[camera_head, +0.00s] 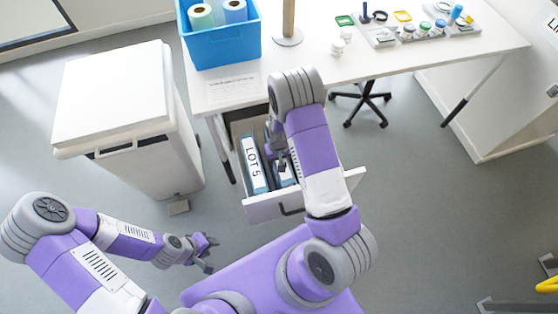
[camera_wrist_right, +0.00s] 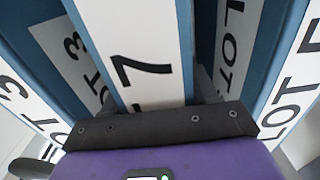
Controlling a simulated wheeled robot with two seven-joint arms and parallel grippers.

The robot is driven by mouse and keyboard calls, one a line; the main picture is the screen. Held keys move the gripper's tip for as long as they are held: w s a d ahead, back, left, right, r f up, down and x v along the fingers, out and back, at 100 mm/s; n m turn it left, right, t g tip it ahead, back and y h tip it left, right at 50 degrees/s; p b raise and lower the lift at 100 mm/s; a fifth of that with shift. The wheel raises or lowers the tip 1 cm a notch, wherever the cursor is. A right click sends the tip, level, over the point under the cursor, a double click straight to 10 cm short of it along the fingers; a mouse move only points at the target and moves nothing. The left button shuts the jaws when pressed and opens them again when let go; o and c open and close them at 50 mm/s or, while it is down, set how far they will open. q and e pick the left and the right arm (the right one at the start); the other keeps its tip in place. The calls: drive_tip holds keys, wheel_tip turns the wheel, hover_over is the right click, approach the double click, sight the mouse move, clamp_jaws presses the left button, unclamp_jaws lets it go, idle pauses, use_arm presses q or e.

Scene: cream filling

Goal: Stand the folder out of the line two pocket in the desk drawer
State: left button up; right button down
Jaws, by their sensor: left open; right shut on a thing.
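The open desk drawer (camera_head: 262,209) hangs out below the desk with several blue and white folders standing in it. A folder marked LOT 5 (camera_head: 255,165) stands at its left side in the head view. My right gripper (camera_head: 277,148) reaches down into the drawer, partly hidden by my own arm. In the right wrist view it is shut on a blue folder with a white label ending in 7 (camera_wrist_right: 135,50). Folders marked 3 (camera_wrist_right: 72,62) and LOT (camera_wrist_right: 236,40) flank it closely. My left gripper (camera_head: 209,253) is open and empty, low at the left, away from the drawer.
A white lidded bin (camera_head: 150,160) stands left of the drawer. A blue crate (camera_head: 225,42) and small jars and trays sit on the desk (camera_head: 310,65). A white panel (camera_head: 505,100) with a sign reading LI, cut off, stands at the right. Floor is clear between.

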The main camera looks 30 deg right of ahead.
drive_tip(key=shift+c, duration=1.6)
unclamp_jaws()
drive_tip(key=shift+f, duration=0.1)
wheel_tip(320, 180, up, 12)
drive_tip(key=p, duration=0.3)
drive_tip(key=shift+p, duration=0.3)
drive_tip(key=shift+r, duration=0.2)
